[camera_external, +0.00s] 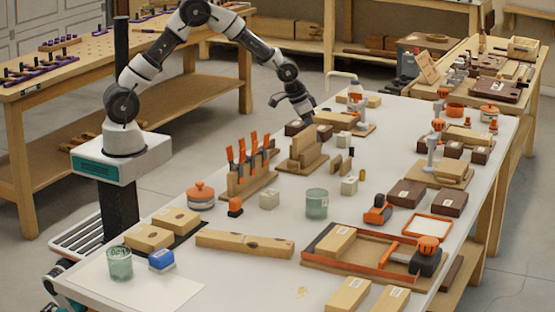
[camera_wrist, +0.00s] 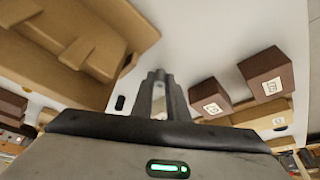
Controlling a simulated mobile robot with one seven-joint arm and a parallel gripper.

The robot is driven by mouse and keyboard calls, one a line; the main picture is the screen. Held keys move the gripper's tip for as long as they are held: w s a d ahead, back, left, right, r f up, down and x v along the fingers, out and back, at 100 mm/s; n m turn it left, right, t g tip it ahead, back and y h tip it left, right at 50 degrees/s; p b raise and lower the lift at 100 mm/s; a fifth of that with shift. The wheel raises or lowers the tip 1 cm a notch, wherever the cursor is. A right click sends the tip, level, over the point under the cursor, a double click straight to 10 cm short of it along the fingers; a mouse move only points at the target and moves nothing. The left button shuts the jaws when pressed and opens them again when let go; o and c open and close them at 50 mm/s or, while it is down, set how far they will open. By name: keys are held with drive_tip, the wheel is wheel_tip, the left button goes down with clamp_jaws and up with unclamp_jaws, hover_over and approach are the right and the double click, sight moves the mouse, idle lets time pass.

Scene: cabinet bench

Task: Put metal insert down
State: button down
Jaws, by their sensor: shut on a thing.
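My gripper (camera_external: 308,117) hangs over the white bench, just above and behind a stepped wooden holder (camera_external: 303,150). In the wrist view my gripper (camera_wrist: 158,82) points away from the camera with its two dark fingers close together. A small pale grey piece, which looks like the metal insert (camera_wrist: 158,98), shows between the fingers. Most of it is hidden by them. In the external view the insert is too small to tell. The wooden holder (camera_wrist: 75,45) fills the upper left of the wrist view, beside the fingers and apart from them.
Dark brown labelled blocks (camera_wrist: 210,97) and (camera_wrist: 265,75) stand right of the fingers. A rack with orange-handled tools (camera_external: 250,165) stands left of the holder. Bare bench top (camera_external: 400,150) shows further right.

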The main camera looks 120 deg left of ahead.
wheel_tip(320, 180, up, 10)
drive_tip(key=p, duration=0.2)
drive_tip(key=w+d+m+p, duration=0.1)
drive_tip(key=w+d, duration=0.4)
drive_tip(key=d, duration=0.2)
drive_tip(key=w+d+m, duration=0.2)
drive_tip(key=w+d, duration=0.3)
drive_tip(key=d, duration=0.2)
wheel_tip(320, 180, up, 2)
drive_tip(key=m+t+h+p, duration=0.1)
drive_tip(key=m+h+p, duration=0.1)
drive_tip(key=m+h, duration=0.35)
hover_over(247, 240)
drive_tip(key=s, duration=0.2)
drive_tip(key=m+y, duration=0.2)
drive_tip(key=shift+n, duration=0.25)
drive_tip(key=f, duration=0.4)
drive_tip(key=f+b, duration=0.1)
drive_tip(key=f, duration=0.4)
drive_tip(key=shift+w+a, duration=0.1)
drive_tip(key=shift+a, duration=0.1)
